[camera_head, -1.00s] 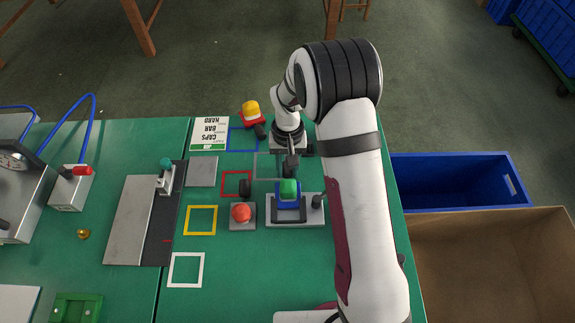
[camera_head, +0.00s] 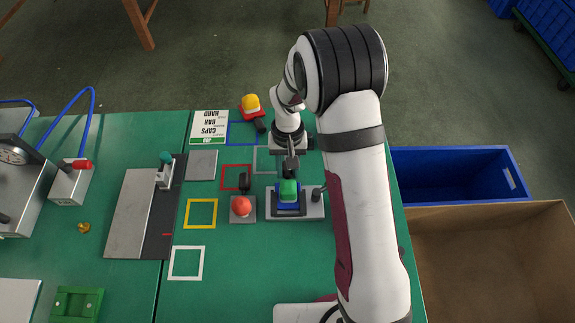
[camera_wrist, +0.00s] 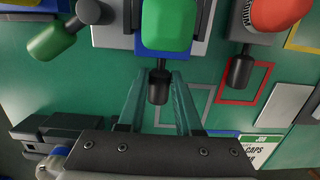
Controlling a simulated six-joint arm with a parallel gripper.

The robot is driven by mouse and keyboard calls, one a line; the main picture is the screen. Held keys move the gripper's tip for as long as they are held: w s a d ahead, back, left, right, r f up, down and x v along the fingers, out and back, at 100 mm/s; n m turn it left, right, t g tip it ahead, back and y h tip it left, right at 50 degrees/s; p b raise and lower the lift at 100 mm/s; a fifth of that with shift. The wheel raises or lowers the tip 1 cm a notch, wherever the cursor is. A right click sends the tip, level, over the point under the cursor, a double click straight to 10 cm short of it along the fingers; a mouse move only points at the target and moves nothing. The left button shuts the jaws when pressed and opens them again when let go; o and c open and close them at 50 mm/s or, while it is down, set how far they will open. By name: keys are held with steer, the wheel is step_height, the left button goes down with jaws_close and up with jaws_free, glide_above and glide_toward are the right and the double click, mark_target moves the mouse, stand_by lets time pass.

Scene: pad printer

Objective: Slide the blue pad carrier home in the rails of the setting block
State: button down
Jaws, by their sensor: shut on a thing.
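The blue pad carrier (camera_head: 289,208) carries a green pad (camera_head: 289,190) and sits between the dark rails of the grey setting block (camera_head: 313,211). In the wrist view the green pad (camera_wrist: 168,22) hides most of the carrier, with a blue edge (camera_wrist: 148,46) showing. The carrier's black handle (camera_wrist: 158,88) points toward my gripper. My gripper (camera_wrist: 159,90) is shut on that handle, a teal finger on each side. In the head view my gripper (camera_head: 289,169) is at the carrier's far side. Whether the carrier touches the end of the rails cannot be told.
A lever with a green knob (camera_wrist: 52,42) stands beside the rails. A red pad (camera_head: 241,206) with a black handle (camera_head: 244,181) sits on a grey block to the left. A red-and-yellow pad (camera_head: 251,106) lies farther back.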

steer(key=shift+s, duration=0.35)
steer(key=c, duration=0.5)
jaws_free()
steer(key=shift+r, duration=0.1)
step_height(320, 180, up, 14)
steer(key=w+r, duration=0.1)
steer(key=w, duration=0.1)
steer(key=s+d+r+m+y, duration=0.1)
steer(key=s+d+r+m, duration=0.15)
steer(key=s, duration=0.45)
steer(key=s+d+r+m, duration=0.1)
steer(key=s+d+r, duration=0.1)
steer(key=s+r, duration=0.3)
steer(key=s+f, duration=0.1)
steer(key=s, duration=0.3)
steer(key=s+m, duration=0.1)
steer(key=s, duration=0.4)
steer(key=s+d+f+m+t, duration=0.1)
steer(key=s, duration=0.3)
steer(key=shift+s+f+y, duration=0.35)
steer(key=shift+y, duration=0.05)
